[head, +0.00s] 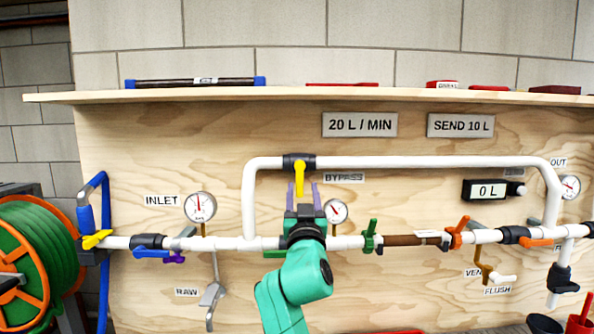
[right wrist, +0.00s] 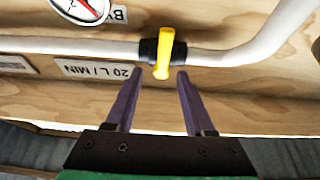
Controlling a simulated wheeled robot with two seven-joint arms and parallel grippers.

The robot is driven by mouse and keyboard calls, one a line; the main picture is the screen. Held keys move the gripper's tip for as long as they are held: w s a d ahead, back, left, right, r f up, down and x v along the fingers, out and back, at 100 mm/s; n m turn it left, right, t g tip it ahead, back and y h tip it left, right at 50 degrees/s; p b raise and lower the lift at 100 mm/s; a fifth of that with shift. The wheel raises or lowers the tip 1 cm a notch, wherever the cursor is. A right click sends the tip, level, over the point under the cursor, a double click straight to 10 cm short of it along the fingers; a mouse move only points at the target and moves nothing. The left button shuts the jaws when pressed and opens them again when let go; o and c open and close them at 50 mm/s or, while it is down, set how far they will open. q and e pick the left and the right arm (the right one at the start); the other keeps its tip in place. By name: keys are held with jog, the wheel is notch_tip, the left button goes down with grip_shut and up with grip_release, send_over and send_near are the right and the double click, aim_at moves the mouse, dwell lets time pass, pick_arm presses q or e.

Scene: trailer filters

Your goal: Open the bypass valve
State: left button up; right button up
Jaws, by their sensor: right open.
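The bypass valve has a black body (head: 291,161) on the white upper pipe and a yellow handle (head: 299,179) hanging straight down, crosswise to the pipe. The "BYPASS" label (head: 343,178) is to its right. My right gripper (head: 301,188) is open, with its purple fingers just below the valve. In the right wrist view the yellow handle (right wrist: 164,52) has its free end between and slightly beyond the two fingertips (right wrist: 160,73), with gaps on both sides. My left gripper is not in view.
The lower pipe (head: 231,243) carries several other valves, including green (head: 370,236) and orange ones (head: 457,232). Gauges sit left (head: 200,207) and right (head: 335,211) of my arm. A shelf (head: 260,95) juts out above. A green hose reel (head: 38,259) stands at left.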

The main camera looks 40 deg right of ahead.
aim_at(300, 179)
jog(key=x, duration=0.3)
jog(key=p+x, duration=0.1)
jog(key=x, duration=0.2)
jog(key=shift+w+f, duration=0.2)
jog(key=shift+w, duration=0.1)
jog(key=shift+d+r, duration=0.1)
jog(key=shift+d, duration=0.05)
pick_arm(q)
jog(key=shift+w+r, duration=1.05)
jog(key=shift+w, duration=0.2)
pick_arm(e)
jog(key=shift+w, duration=0.1)
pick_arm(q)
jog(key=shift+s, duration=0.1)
pick_arm(e)
jog(key=shift+c, duration=0.3)
grip_shut()
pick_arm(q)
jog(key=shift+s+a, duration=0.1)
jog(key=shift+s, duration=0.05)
pick_arm(e)
jog(key=shift+w, duration=0.1)
